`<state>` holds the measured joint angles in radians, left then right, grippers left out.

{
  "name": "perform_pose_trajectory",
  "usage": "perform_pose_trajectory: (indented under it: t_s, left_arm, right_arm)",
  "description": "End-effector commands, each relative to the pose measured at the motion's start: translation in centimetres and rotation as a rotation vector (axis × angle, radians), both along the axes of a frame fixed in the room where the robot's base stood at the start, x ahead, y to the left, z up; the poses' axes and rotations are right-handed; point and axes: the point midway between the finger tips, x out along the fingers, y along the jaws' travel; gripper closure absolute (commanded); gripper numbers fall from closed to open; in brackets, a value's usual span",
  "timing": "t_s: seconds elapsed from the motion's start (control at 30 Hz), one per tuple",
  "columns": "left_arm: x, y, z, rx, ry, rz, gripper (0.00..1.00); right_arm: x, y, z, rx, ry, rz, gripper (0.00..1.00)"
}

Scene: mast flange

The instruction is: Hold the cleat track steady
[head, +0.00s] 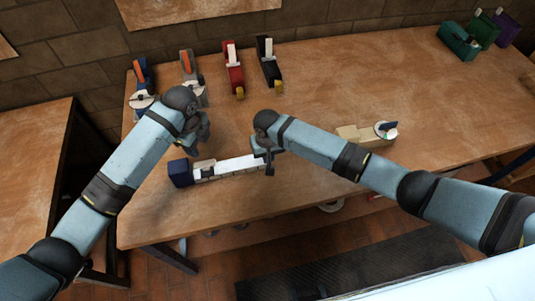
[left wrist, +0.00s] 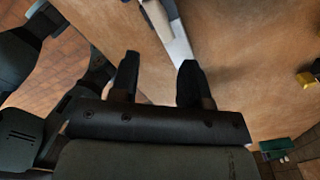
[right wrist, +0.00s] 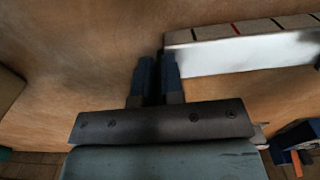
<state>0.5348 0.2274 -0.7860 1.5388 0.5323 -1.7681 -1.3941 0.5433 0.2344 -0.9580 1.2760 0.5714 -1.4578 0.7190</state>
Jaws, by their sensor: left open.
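The cleat track (head: 230,167) is a pale segmented bar with a white top, lying on the brown table, with a dark blue block (head: 180,173) at its left end. My left gripper (head: 203,147) is open and empty above and behind the track's left part. In the left wrist view, the track's white face (left wrist: 176,38) lies beyond its spread fingers (left wrist: 157,78). My right gripper (head: 266,160) is at the track's right end and hides it. In the right wrist view, its fingers (right wrist: 154,80) are close together beside the track's end (right wrist: 240,55); whether they hold it is unclear.
Several tape-dispenser-like tools stand along the back left, including a red one (head: 234,70) and a black one (head: 268,62). A beige one (head: 368,134) is right of the track, beyond my right forearm. Green boxes (head: 459,41) stand at the back right. Table between is clear.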

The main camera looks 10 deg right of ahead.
Motion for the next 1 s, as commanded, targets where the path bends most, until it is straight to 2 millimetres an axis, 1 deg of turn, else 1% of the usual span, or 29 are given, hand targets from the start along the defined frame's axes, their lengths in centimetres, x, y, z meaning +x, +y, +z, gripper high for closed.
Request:
perform_pose_trajectory:
  t_s: [0.1, 0.17, 0.37, 0.47, 0.6, 0.73, 0.8, 0.87, 1.0]
  left_arm:
    - [0.0, 0.0, 0.0, 0.000, 0.000, 0.000, 0.57]
    - [0.0, 0.0, 0.0, 0.000, 0.000, 0.000, 0.51]
    - [0.0, 0.1, 0.0, -0.008, 0.002, 0.012, 0.51]
    - [-0.2, 0.9, -0.1, -0.070, 0.014, 0.109, 0.51]
    - [-0.4, 2.7, 0.1, -0.224, 0.052, 0.359, 0.51]
    - [-0.4, 4.2, 0.6, -0.337, 0.088, 0.551, 0.51]
    - [-0.3, 4.6, 0.7, -0.371, 0.101, 0.611, 0.51]
    - [-0.3, 4.7, 0.4, -0.385, 0.107, 0.636, 0.51]
    - [-0.3, 3.9, -1.4, -0.387, 0.111, 0.643, 0.51]
  right_arm:
    - [0.0, 0.0, 0.0, 0.000, 0.000, 0.000, 1.00]
    - [0.0, 0.0, 0.0, 0.000, 0.000, 0.000, 1.00]
    - [0.0, 0.0, 0.0, 0.000, 0.000, 0.000, 1.00]
    - [0.0, 0.0, 0.0, 0.000, 0.000, -0.001, 1.00]
    - [0.0, 0.0, 0.0, -0.001, 0.000, -0.001, 1.00]
    - [0.0, 0.0, 0.0, -0.001, 0.000, -0.001, 1.00]
    - [0.0, 0.0, 0.0, 0.000, 0.000, -0.001, 1.00]
    - [0.0, 0.0, 0.0, 0.000, 0.000, 0.000, 1.00]
    - [0.0, 0.0, 0.0, 0.000, 0.000, 0.000, 1.00]
